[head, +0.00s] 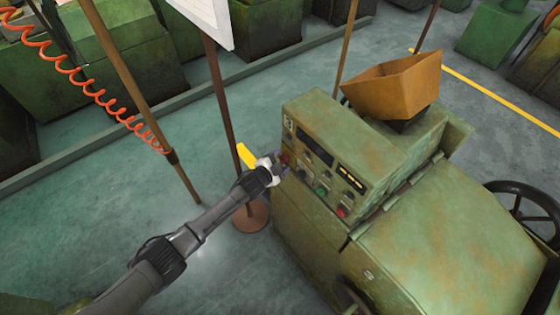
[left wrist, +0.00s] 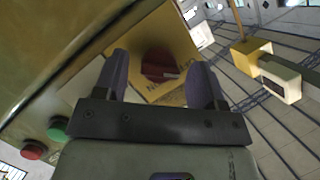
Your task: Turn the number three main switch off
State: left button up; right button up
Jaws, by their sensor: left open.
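In the head view the red knob (head: 287,158) sits at the left end of the control panel on the green machine (head: 400,215). A small number plate (head: 289,124) is above it. My left gripper (head: 280,168) is at the panel, open. In the left wrist view its two fingers (left wrist: 160,72) stand on either side of the knob; I cannot tell whether they touch it. My right gripper is not in view.
A green button (head: 321,190) and a red button (head: 341,211) are to the right on the panel. A yellow piece (head: 246,155) stands just left of my gripper. A brown post (head: 222,105) rises behind my arm. A rusty hopper (head: 395,85) tops the machine.

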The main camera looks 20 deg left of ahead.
pick_arm(q)
jog(key=shift+s, duration=0.1)
jog(key=v, duration=1.3)
jog(key=shift+s, duration=0.35)
jog(key=shift+a, duration=0.1)
